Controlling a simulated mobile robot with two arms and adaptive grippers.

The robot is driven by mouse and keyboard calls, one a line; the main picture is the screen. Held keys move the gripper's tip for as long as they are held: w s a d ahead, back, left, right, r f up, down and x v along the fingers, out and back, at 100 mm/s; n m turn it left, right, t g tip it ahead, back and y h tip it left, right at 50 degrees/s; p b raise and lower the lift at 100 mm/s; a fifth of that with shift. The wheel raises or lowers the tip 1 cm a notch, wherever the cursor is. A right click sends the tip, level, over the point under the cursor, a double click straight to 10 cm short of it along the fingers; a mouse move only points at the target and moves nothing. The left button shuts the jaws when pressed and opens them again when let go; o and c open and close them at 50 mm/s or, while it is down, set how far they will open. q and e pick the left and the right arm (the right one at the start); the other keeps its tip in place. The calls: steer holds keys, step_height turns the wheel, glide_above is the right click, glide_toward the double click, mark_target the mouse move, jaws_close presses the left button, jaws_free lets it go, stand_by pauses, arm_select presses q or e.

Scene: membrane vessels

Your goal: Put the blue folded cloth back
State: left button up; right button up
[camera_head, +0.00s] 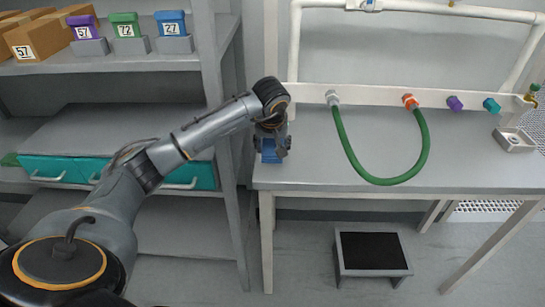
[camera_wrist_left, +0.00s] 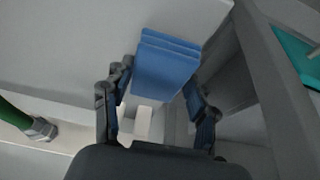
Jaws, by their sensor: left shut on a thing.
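The blue folded cloth (camera_head: 270,156) is at the left end of the grey table, just under my left gripper (camera_head: 273,138). In the left wrist view the cloth (camera_wrist_left: 166,64) shows as a layered blue block between the two fingers of the left gripper (camera_wrist_left: 160,95). The gripper is shut on it. I cannot tell whether the cloth touches the table top. My right gripper is in neither view.
The table (camera_head: 330,172) carries a pipe frame with a green hose (camera_head: 350,160) and coloured fittings. At left, a grey shelf (camera_head: 100,66) holds boxes and purple, green and blue numbered containers (camera_head: 172,24), above teal drawers (camera_head: 60,170). A black-topped step stool (camera_head: 372,251) stands below the table.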

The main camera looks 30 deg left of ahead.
arm_select(q)
steer(key=shift+f, duration=2.1)
steer(key=o, duration=1)
